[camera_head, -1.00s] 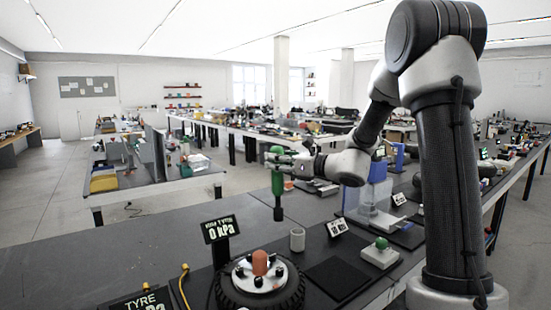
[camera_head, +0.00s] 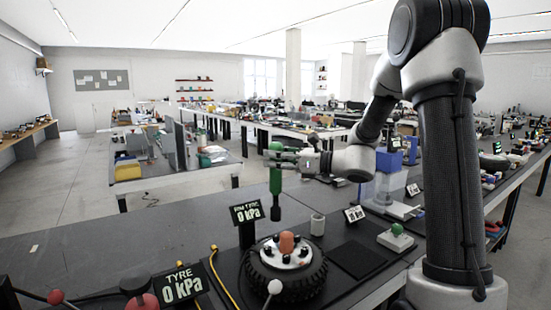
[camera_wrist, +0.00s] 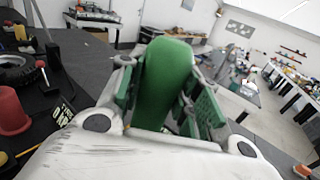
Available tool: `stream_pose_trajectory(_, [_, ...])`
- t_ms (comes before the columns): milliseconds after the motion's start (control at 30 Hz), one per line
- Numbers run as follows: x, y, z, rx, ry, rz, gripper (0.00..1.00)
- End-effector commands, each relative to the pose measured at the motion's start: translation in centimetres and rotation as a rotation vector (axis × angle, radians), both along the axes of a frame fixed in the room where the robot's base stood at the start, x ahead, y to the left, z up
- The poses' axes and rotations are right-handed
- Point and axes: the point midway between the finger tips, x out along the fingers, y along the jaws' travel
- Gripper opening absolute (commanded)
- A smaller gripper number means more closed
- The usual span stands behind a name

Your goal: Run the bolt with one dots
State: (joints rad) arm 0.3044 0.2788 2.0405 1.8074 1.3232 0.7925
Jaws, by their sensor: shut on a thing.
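My gripper (camera_head: 280,158) is shut on a green upright tool (camera_head: 275,181) with a dark lower end, held above the bench. In the wrist view the green tool (camera_wrist: 166,80) stands between my finger pads. The wheel (camera_head: 285,271) lies flat on the bench below and to the right of the tool. It has a black tyre, a pale hub with several dark bolts, and an orange-red cap (camera_head: 286,243) in the middle. The dots on the bolts are too small to make out.
A sign reading 0 kPa (camera_head: 247,212) stands behind the wheel, and a TYRE 0 kPa sign (camera_head: 182,287) stands at front left. A grey cup (camera_head: 317,225), a black pad (camera_head: 356,260) and a green-knobbed block (camera_head: 398,238) are to the right. A yellow hose (camera_head: 226,283) lies left of the wheel.

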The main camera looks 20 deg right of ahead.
Motion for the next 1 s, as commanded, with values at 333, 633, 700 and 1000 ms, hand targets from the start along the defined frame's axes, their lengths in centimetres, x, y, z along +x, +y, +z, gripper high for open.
stream_pose_trajectory(333, [0.0,0.0,-2.7,0.002,0.002,0.000,0.05])
stream_pose_trajectory(633, [0.0,0.0,-5.0,0.002,0.000,-0.001,0.05])
stream_pose_trajectory(700, [0.0,0.0,-5.3,0.001,-0.002,-0.001,0.05])
stream_pose_trajectory(1000, [0.0,0.0,-5.5,0.001,-0.002,-0.001,0.05])
